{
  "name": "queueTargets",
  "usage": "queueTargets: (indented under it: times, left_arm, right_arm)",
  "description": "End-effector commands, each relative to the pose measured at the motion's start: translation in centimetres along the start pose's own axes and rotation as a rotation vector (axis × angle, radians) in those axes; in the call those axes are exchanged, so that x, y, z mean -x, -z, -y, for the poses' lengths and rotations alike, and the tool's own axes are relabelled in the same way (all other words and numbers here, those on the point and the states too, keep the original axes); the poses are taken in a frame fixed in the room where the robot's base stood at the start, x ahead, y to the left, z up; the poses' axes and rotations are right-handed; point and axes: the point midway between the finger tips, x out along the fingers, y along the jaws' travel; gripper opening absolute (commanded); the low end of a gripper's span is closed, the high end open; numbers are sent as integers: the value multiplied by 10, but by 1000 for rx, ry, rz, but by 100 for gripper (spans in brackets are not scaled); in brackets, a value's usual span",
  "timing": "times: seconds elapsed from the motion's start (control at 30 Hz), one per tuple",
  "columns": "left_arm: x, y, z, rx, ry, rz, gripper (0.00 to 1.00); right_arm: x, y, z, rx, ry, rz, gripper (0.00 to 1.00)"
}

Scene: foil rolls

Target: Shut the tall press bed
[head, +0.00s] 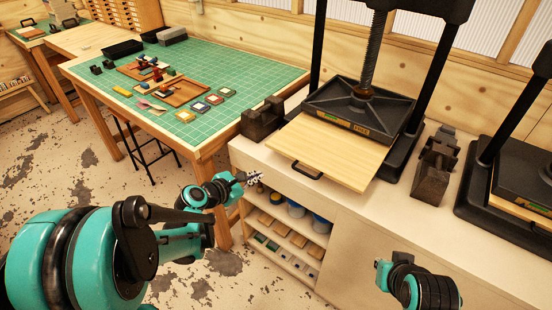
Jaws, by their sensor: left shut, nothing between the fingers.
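The tall press (372,85) stands on the pale cabinet, with dark posts, a central screw and a dark platen. Its light wooden bed (330,150) is slid out towards me, past the cabinet's front edge. A dark handle (307,171) is on the bed's front edge. My left gripper (257,177) is shut and empty, left of the handle and apart from it, in front of the cabinet. My right arm's end shows at the lower right, below the cabinet top's edge; its gripper (382,272) is small and partly hidden, its fingers unclear.
A second press (515,175) stands at the right. Dark blocks (262,119) sit left of the tall press and more dark blocks (435,165) right of it. The green-matted table (225,75) holds trays and small items. Open shelves (290,240) are under the cabinet top. A stool stands by the table.

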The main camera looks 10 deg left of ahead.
Motion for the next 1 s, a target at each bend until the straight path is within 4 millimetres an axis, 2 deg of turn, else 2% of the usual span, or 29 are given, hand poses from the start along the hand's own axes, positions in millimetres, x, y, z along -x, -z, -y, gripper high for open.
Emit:
queueTargets:
  times: [0.1,0.27,0.47,0.8,1.0]
  left_arm:
    - [-11,13,-18,245,-33,70,0]
    - [-17,19,-27,398,-44,118,0]
    - [-38,18,-28,413,-42,123,0]
    - [-110,10,-32,409,-41,121,0]
    - [-139,0,-37,409,-42,121,0]
  right_arm:
    - [-2,-1,0,0,0,0,0]
    - [-2,-2,0,0,0,0,0]
    - [-7,-5,0,0,0,0,0]
    - [-22,-16,0,0,0,0,0]
    - [-29,-20,0,0,0,0,0]
